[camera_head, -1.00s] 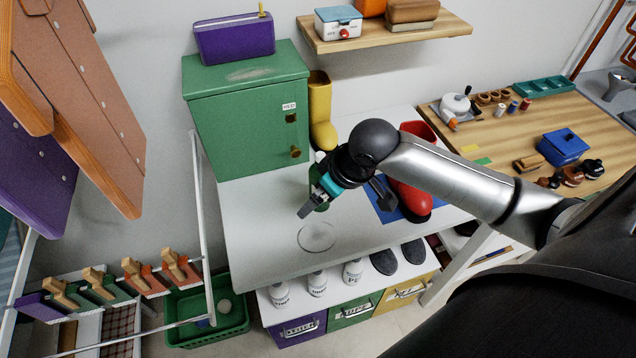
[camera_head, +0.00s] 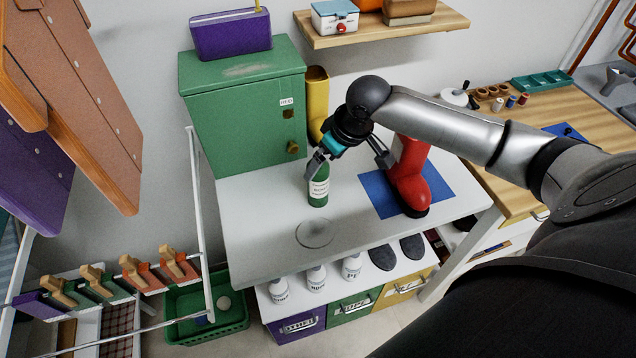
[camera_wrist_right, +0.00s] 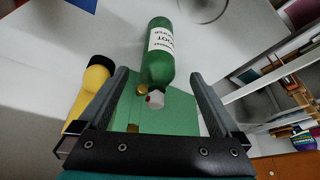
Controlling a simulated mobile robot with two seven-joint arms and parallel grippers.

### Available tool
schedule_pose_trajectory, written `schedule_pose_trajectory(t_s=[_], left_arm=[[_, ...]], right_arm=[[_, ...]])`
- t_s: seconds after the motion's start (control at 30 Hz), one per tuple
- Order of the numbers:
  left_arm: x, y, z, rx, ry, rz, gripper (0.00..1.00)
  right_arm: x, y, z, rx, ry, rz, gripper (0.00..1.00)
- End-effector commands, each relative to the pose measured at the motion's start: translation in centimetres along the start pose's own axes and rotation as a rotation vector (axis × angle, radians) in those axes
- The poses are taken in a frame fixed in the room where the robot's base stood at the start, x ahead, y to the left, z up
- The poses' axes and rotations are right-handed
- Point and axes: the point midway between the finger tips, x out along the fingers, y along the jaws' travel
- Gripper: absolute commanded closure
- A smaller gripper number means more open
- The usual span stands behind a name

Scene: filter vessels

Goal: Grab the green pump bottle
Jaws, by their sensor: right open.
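The green pump bottle (camera_head: 319,188), with a white label, stands on the white table (camera_head: 262,225) in front of the green cabinet. My right gripper (camera_head: 350,163) is open above it, with one finger just over the bottle's top and the other off to the right. In the right wrist view the bottle (camera_wrist_right: 159,62) lies in the gap between the two spread fingers (camera_wrist_right: 160,78), its pale top towards the palm. No contact with the fingers is visible. The bottle's top is hidden by the finger in the head view. My left gripper is not in view.
A red boot (camera_head: 410,185) stands on a blue mat (camera_head: 378,200) right of the bottle. A yellow boot (camera_head: 317,95) stands beside the green cabinet (camera_head: 245,120) behind it. A clear round disc (camera_head: 315,233) lies in front. The table's left part is bare.

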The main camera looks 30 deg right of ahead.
Motion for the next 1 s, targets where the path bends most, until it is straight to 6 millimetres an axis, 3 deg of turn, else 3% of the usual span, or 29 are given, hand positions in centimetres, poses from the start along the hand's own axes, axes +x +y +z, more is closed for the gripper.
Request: schedule_pose_trajectory(t_s=[0.27, 0.53, 0.87, 1.0], left_arm=[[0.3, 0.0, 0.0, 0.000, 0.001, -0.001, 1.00], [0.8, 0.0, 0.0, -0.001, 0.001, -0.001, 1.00], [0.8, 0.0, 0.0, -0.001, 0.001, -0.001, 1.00], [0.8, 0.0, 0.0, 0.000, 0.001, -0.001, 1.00]], right_arm=[[1.9, 0.1, -0.2, 0.001, 0.001, -0.001, 0.01], [5.3, 0.2, -0.4, -0.001, 0.000, 0.000, 0.01], [6.0, 0.3, -0.4, -0.002, 0.001, 0.002, 0.01], [6.0, 0.3, -0.4, -0.002, 0.001, 0.002, 0.14]])
